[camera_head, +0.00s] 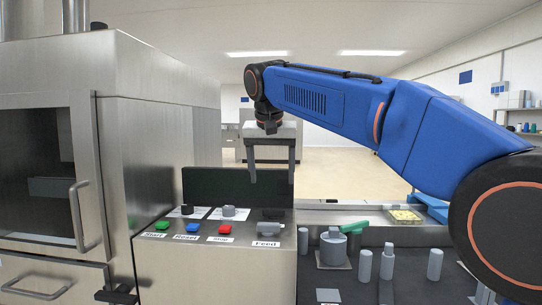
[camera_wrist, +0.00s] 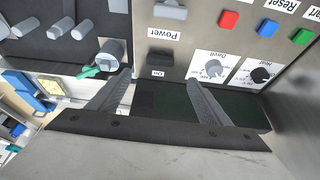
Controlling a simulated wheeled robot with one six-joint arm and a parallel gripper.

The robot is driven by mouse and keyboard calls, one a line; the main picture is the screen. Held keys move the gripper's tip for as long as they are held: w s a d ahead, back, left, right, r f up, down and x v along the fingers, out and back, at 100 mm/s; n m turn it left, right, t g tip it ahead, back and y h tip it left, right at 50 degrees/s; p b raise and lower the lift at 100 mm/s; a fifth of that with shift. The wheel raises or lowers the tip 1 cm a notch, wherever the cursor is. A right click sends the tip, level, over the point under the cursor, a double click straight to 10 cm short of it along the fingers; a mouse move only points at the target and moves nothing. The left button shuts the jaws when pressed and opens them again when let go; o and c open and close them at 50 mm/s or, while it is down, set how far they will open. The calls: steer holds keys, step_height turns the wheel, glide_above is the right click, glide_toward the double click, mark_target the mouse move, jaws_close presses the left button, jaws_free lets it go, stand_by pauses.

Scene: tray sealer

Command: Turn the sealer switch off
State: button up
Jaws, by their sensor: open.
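The sealer switch looks to be the small dark block (camera_wrist: 172,57) on the steel control panel (camera_wrist: 150,22). A "Power" label (camera_wrist: 163,34) and an "On" label (camera_wrist: 158,73) sit on either side of it. In the head view a dark piece (camera_head: 272,213) shows at that place, behind a grey lever (camera_head: 270,228). I cannot read the switch's position from its shape. My gripper (camera_head: 271,182) is open and empty, pointing down above the right part of the panel. In the wrist view its fingertips (camera_wrist: 160,79) are spread, with the switch beyond them, apart from it.
Green (camera_head: 162,225), blue (camera_head: 193,228) and red (camera_head: 224,229) buttons and two knobs (camera_wrist: 212,68) share the panel. A dark upright plate (camera_head: 215,187) stands behind it. The steel sealer (camera_head: 165,150) is left. Several grey cylinders (camera_head: 365,265) and a green-handled part stand right.

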steer(key=v, duration=0.6)
steer(key=s+d+f, duration=0.6)
steer(key=d+f, duration=0.1)
steer(key=d, duration=0.4)
steer(key=s+d+f, duration=0.6)
steer(key=d, duration=0.5)
steer(key=s+d+f, duration=0.5)
steer(key=s+f, duration=0.5)
steer(key=f, duration=0.3)
steer(key=s+d+f, duration=0.6)
steer(key=s+f, duration=0.4)
steer(key=f, duration=0.3)
steer(key=shift+s+f+n, duration=0.3)
steer(key=shift+d, duration=0.1)
